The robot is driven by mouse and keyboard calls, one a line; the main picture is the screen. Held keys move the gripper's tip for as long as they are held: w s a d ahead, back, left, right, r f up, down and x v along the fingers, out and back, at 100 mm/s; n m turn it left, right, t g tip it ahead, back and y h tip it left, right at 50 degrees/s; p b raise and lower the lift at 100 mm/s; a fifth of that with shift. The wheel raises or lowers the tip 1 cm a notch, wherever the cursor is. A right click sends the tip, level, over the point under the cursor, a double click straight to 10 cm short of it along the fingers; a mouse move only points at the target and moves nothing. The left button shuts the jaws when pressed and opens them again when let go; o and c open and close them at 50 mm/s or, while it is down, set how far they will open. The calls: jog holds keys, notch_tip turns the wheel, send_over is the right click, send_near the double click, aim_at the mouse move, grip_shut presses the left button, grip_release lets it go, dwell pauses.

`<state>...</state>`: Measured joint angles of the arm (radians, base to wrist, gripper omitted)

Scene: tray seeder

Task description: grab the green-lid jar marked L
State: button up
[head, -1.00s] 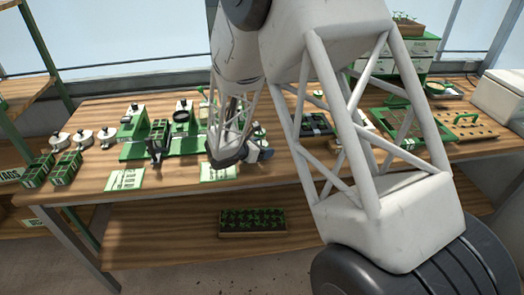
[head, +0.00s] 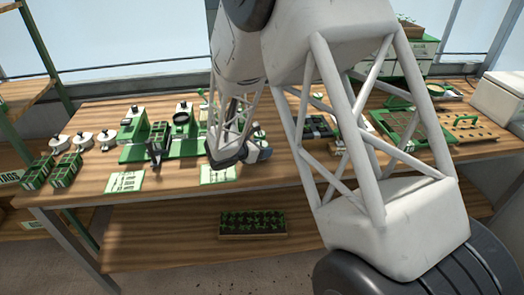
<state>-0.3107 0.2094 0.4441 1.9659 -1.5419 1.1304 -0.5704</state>
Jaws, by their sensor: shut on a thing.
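My gripper (head: 262,153) is at the end of my arm, low over the middle of the bench beside the green seeder. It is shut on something. Its fingertips and what they hold are hidden behind my wrist. A small green-and-white thing (head: 257,130) shows just behind my gripper; I cannot tell whether it is a jar or whether I touch it. No letter L is readable on anything.
The green seeder (head: 135,155) stands left of my wrist, with a dark upright part (head: 156,150) at its front. White-lidded containers (head: 83,138) and green racks (head: 67,168) are at left. Cards (head: 126,181) lie in front. A seedling tray (head: 253,224) sits on the lower shelf.

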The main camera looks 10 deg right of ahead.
jog(key=shift+r, duration=0.45)
notch_tip(320, 180, up, 2)
jog(key=s+d+r, duration=0.1)
jog(key=s, duration=1.5)
jog(key=shift+d, duration=0.15)
jog(key=shift+r, duration=0.1)
